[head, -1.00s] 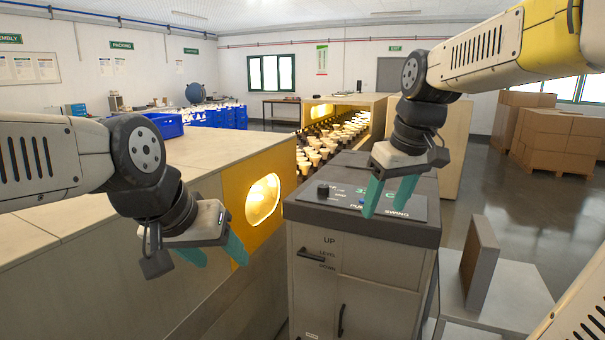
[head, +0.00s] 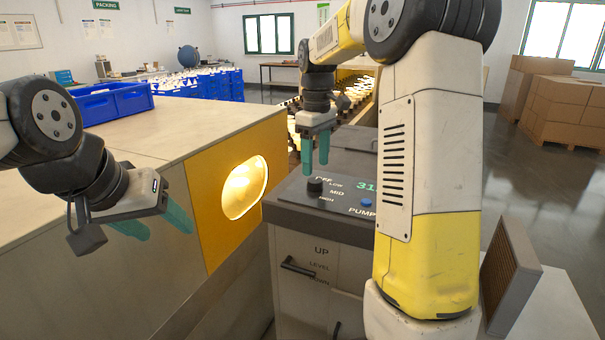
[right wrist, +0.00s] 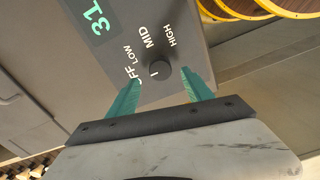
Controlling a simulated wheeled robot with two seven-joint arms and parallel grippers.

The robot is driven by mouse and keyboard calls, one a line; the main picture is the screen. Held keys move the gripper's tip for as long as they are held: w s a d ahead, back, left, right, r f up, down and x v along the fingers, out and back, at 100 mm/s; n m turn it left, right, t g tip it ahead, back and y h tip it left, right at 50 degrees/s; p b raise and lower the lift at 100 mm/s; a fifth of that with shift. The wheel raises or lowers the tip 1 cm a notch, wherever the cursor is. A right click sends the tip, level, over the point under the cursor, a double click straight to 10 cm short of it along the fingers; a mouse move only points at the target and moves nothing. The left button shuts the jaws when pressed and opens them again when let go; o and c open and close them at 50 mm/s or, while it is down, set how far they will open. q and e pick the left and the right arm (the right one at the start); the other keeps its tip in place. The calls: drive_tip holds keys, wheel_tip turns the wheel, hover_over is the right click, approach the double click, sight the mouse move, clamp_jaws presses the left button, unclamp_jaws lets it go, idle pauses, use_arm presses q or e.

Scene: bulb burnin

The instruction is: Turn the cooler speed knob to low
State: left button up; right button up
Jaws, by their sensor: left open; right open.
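The dark round speed knob (head: 315,186) sits on the cooler's top panel (head: 291,202), beside the labels OFF, LOW, MID and HIGH. The right wrist view shows the knob (right wrist: 161,72) with a short white mark on its OFF side. My right gripper (head: 315,160) is open, pointing down just above the knob. In the right wrist view, its teal fingers (right wrist: 161,82) lie on either side of the knob, apart from it. My left gripper (head: 160,226) is open and empty, left of the glowing yellow opening, away from the cooler.
A blue pump button (head: 366,203) and a green display (head: 366,186) are on the panel near the knob. The long housing with a lit round window (head: 244,188) stands left of the cooler. A brown finned block (head: 508,275) stands at the right. My right arm hides part of the cooler.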

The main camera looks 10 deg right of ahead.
sight(315, 180)
drive_tip(key=shift+f, duration=2.2)
clamp_jaws()
drive_tip(key=shift+m, duration=0.3)
drive_tip(key=m, duration=0.4)
drive_tip(key=shift+m, duration=2.1)
drive_tip(key=shift+r, duration=0.1)
